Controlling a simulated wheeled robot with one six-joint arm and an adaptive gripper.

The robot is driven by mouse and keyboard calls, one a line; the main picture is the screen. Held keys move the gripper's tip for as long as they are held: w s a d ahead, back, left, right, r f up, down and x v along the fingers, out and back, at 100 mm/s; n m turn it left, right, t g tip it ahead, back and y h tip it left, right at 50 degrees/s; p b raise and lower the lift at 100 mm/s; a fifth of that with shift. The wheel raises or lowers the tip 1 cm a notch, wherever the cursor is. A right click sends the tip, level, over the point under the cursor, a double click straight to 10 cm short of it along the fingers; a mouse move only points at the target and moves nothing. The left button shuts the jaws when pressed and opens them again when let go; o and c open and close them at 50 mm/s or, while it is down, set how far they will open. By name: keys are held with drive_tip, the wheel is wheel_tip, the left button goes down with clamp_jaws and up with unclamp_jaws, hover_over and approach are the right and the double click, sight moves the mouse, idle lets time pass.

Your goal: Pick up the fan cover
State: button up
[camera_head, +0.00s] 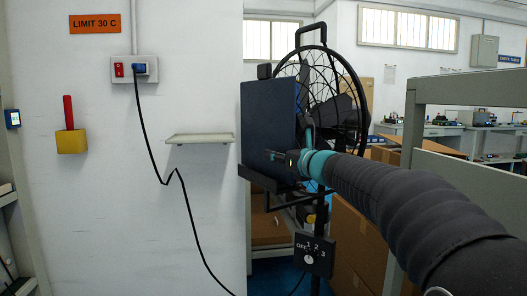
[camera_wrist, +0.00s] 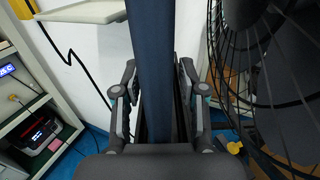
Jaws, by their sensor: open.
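A dark blue upright panel (camera_head: 268,115), which looks to be the fan cover, stands in front of the black wire-guarded fan (camera_head: 340,90) on a dark ledge (camera_head: 262,180). In the wrist view the panel (camera_wrist: 153,60) shows edge-on, running up the middle between my fingers. My gripper (camera_wrist: 157,80) is open, with one finger on each side of the panel; a gap shows at least on the left. In the head view my gripper (camera_head: 285,157) is at the panel's lower right, and its fingers are partly hidden.
A small empty shelf (camera_head: 200,138) is on the white wall to the left, with a hanging black cable (camera_head: 160,150) beside it. A control box (camera_head: 314,253) with a dial is below the fan. Cardboard boxes (camera_head: 357,240) and a grey rack (camera_head: 465,95) stand to the right.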

clamp_jaws()
drive_tip(key=shift+r, duration=0.1)
